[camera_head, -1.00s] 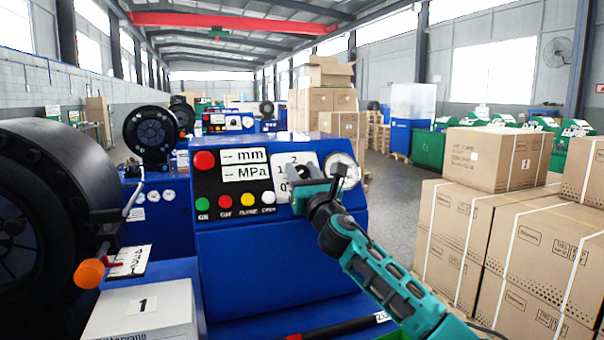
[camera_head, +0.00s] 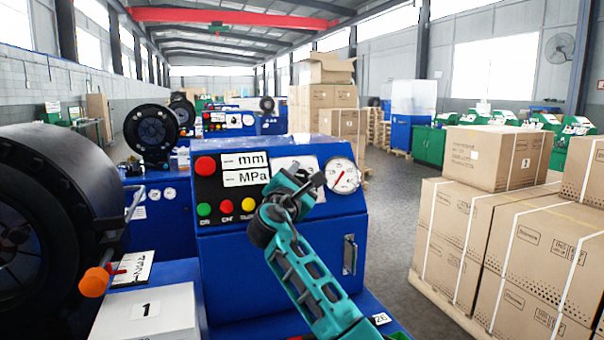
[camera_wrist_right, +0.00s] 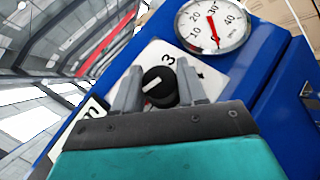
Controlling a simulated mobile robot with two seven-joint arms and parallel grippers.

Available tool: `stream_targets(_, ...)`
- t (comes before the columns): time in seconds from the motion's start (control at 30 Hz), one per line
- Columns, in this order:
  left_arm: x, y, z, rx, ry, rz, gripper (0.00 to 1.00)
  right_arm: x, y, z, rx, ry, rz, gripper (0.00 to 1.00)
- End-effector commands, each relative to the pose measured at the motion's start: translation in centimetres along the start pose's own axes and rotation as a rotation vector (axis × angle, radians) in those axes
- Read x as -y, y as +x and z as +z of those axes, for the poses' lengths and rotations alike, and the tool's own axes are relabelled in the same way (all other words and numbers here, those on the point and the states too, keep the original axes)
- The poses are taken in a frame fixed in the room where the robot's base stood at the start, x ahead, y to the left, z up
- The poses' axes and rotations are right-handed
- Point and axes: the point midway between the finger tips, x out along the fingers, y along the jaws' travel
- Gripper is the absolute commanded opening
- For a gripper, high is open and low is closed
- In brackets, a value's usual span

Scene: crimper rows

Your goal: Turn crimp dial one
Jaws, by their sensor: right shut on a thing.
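The crimp dial (camera_wrist_right: 157,86) is a black round knob with a white pointer line, on a white number plate (camera_wrist_right: 150,57) on the blue control panel. A "3" shows beside it in the right wrist view. My right gripper (camera_wrist_right: 159,78) is shut on the dial, one grey finger on each side. In the head view my teal right gripper (camera_head: 302,187) reaches up from below and hides the dial and most of its plate (camera_head: 290,163). My left gripper is not in view.
A round gauge (camera_head: 343,175) sits just right of the dial. Left are the readouts (camera_head: 246,168), a red button (camera_head: 205,166) and small coloured buttons. A box marked 1 (camera_head: 150,318) stands front left, by the black crimper head (camera_head: 60,200). Strapped cartons (camera_head: 530,250) fill the right.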

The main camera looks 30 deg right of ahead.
Motion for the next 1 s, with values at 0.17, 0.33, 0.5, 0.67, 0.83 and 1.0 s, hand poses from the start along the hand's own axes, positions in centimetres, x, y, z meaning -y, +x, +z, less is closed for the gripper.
stream_targets(0.17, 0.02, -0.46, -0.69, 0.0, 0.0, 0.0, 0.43, -0.18, 0.03, 0.09, 0.002, 0.055, -0.083, 0.11)
stream_targets(0.33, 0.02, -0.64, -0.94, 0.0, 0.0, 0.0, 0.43, -0.09, 0.02, 0.04, 0.005, 0.088, -0.133, 0.11)
stream_targets(0.5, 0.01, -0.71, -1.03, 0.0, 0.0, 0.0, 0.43, -0.04, 0.04, 0.04, 0.007, 0.104, -0.155, 0.11)
stream_targets(0.67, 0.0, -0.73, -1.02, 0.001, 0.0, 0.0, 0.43, -0.01, 0.04, 0.02, 0.007, 0.107, -0.161, 0.11)
stream_targets(0.83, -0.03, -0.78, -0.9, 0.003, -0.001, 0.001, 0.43, -0.01, 0.05, 0.03, 0.007, 0.107, -0.16, 0.11)
stream_targets(1.0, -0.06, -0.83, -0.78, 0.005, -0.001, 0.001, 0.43, -0.01, 0.05, 0.04, 0.007, 0.107, -0.16, 0.48)
